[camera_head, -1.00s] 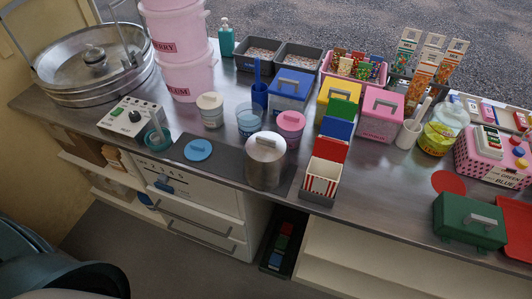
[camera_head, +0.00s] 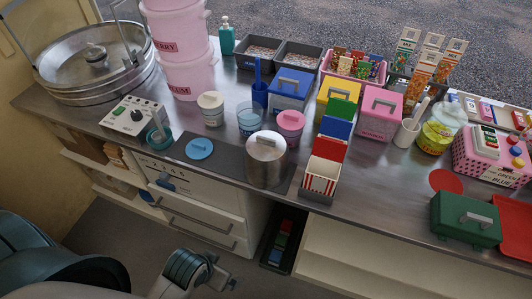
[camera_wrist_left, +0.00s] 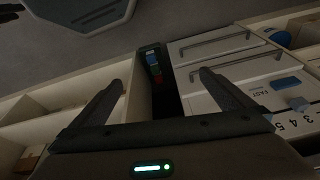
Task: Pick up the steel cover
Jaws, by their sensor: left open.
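A steel cover (camera_head: 266,162), a shiny cylinder with a bar handle on its flat top, stands upright on the dark mat at the counter's front edge. My left gripper (camera_head: 222,280) is low at the bottom of the head view, in front of the drawers and well below the cover. In the left wrist view my left gripper (camera_wrist_left: 163,85) has its two fingers spread, with nothing between them. The cover does not show in that wrist view. Whatever may be under the cover is hidden. My right gripper is not in view.
White drawers (camera_head: 200,215) and an open shelf are below the counter.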

